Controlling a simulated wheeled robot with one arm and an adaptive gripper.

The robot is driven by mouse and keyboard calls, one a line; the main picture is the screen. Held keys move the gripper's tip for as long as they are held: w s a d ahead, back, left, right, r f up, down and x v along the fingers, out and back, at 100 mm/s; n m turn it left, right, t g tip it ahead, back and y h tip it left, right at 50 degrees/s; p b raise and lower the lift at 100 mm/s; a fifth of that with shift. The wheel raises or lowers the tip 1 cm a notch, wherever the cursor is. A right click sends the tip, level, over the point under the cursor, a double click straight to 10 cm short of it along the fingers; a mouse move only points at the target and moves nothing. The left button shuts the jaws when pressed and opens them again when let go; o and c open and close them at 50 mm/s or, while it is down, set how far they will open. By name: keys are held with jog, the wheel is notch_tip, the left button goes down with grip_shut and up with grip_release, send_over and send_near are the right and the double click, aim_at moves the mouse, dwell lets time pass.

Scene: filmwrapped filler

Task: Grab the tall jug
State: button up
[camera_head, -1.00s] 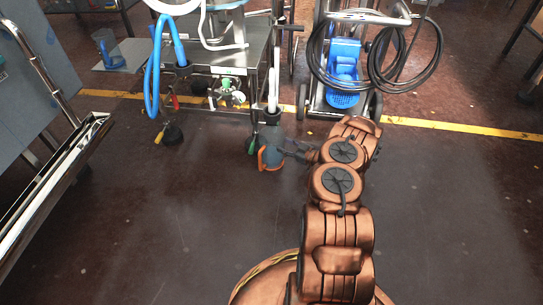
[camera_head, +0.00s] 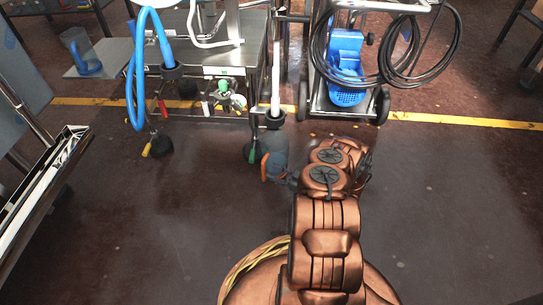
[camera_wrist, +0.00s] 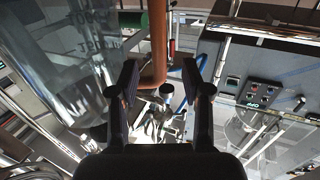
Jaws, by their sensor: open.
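A clear tall jug with an orange handle (camera_head: 264,167) shows in the head view just left of my arm's end, in front of the metal cart. In the wrist view the clear jug wall (camera_wrist: 85,50), with printed volume marks upside down, fills the left side. Its orange-brown handle (camera_wrist: 158,45) comes down from the top, lined up with the gap between my fingers. My gripper (camera_wrist: 163,85) is open, with one black finger on each side of the handle's lower end. I cannot tell whether either finger touches it. What the jug stands on is hidden.
A second clear jug with a blue handle (camera_head: 88,66) stands on a grey board at upper left. A metal cart (camera_head: 225,62) with a blue hose is behind the orange-handled jug. A blue machine with black hoses (camera_head: 346,60) is behind right. The floor at right is clear.

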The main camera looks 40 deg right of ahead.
jog(key=b+x, duration=0.4)
jog(key=x, duration=0.1)
jog(key=shift+w+f, duration=0.1)
jog(key=shift+w, duration=0.15)
grip_shut()
dwell(0.4)
dwell(0.4)
